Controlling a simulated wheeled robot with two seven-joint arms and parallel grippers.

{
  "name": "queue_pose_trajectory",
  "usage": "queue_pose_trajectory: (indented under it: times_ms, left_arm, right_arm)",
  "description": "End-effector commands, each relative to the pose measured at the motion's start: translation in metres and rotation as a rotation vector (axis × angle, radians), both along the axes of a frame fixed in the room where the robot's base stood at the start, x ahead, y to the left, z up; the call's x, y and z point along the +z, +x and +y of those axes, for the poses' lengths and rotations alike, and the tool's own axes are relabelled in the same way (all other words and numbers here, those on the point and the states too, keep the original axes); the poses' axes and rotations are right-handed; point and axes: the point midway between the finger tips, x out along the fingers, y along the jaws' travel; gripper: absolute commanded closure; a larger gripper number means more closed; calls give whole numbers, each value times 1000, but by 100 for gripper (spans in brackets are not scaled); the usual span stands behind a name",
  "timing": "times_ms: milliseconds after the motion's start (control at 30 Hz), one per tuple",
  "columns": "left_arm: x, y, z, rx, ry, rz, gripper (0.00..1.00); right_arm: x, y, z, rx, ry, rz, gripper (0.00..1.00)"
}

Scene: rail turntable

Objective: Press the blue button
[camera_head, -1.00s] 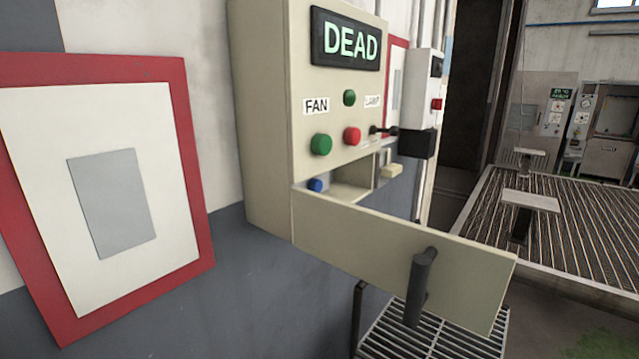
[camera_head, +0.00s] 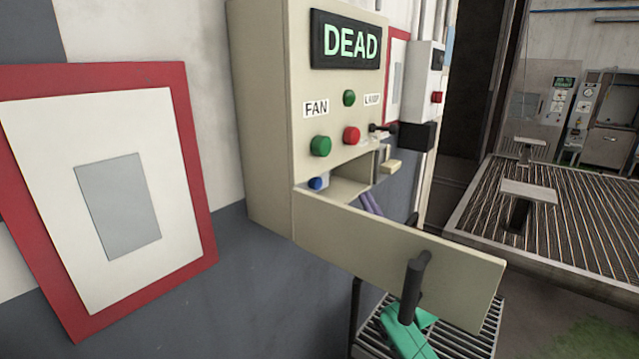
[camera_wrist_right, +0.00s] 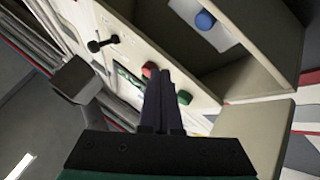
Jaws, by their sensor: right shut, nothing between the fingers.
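The blue button (camera_head: 315,183) sits inside a low open compartment of the beige control box (camera_head: 268,120). It also shows in the right wrist view (camera_wrist_right: 204,19), near the top, on a pale mount. The compartment's beige door (camera_head: 455,285), with a dark handle (camera_head: 415,288), stands swung open. My right gripper (camera_head: 366,194) is behind the door, its purple fingers rising above the door's top edge, right of the button and apart from it. In the right wrist view its fingers (camera_wrist_right: 160,78) are together and empty. My left gripper is out of view.
Green (camera_head: 320,146) and red (camera_head: 352,135) buttons and a black lever (camera_head: 382,128) sit above the compartment. A dark block (camera_head: 416,136) is right of the lever. A slatted metal stand (camera_head: 455,340) is below the door. A red-framed panel (camera_head: 190,170) hangs at left.

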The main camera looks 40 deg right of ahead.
Motion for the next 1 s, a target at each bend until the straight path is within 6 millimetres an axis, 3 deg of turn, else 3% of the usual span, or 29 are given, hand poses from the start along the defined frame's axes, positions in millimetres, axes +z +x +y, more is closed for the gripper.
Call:
queue_pose_trajectory:
  times_ms: [367, 800, 1000]
  left_arm:
    - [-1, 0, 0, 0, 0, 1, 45]
    - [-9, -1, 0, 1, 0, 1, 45]
    - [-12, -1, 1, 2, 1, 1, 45]
  right_arm:
    - [-1, 7, 2, -1, 1, 2, 100]
    - [-3, 67, 19, -1, 3, 1, 100]
    - [-3, 83, 25, -1, 1, 5, 100]
